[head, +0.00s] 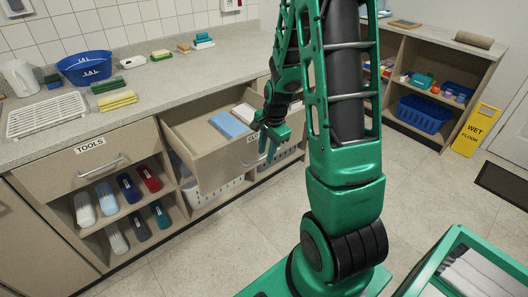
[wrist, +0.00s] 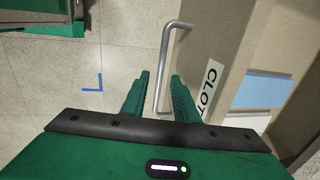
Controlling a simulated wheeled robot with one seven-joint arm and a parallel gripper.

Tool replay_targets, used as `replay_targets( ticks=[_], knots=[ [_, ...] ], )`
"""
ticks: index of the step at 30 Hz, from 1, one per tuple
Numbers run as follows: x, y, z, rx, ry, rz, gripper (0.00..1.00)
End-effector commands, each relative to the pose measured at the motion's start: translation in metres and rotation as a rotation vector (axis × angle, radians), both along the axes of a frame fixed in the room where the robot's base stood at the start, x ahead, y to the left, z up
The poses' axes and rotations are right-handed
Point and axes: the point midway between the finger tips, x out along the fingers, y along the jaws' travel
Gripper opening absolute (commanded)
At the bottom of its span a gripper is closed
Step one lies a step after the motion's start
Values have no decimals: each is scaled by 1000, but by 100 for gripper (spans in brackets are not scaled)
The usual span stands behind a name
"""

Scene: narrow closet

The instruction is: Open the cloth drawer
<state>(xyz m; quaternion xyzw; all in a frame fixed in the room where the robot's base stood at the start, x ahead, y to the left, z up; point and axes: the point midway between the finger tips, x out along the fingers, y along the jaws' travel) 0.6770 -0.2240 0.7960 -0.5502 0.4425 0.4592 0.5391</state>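The cloth drawer (head: 222,172) is pulled well out from the counter in the head view, with a blue cloth (head: 228,124) and a white cloth (head: 245,112) inside. Its label, partly hidden in the head view, reads "CLOT" in the wrist view (wrist: 209,88). My gripper (head: 267,152) is at the drawer front. In the wrist view its fingers (wrist: 160,88) stand apart, one on each side of the metal bar handle (wrist: 166,62). Small gaps show between the bar and the fingers. The blue cloth also shows in the wrist view (wrist: 265,88).
White baskets (head: 210,193) sit beneath the cloth drawer. A green cart (head: 440,262) stands at the lower right. A yellow wet floor sign (head: 475,130) stands by the far shelf. Floor between is clear.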

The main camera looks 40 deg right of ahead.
Motion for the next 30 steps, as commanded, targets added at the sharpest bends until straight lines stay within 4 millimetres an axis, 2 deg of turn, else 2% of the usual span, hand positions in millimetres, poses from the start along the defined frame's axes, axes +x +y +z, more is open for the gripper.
replay_targets(
  ticks=[5, 8, 21, 25, 30],
  knots=[
    [-1, -2, 4, -2, -1, -2, 27],
    [-2, -2, 13, -3, -2, -3, 27],
    [-15, -1, 83, -2, -3, -1, 27],
    [-18, -1, 98, -2, -2, 0, 27],
    [-19, -1, 105, 0, 1, 0, 27]
  ],
)
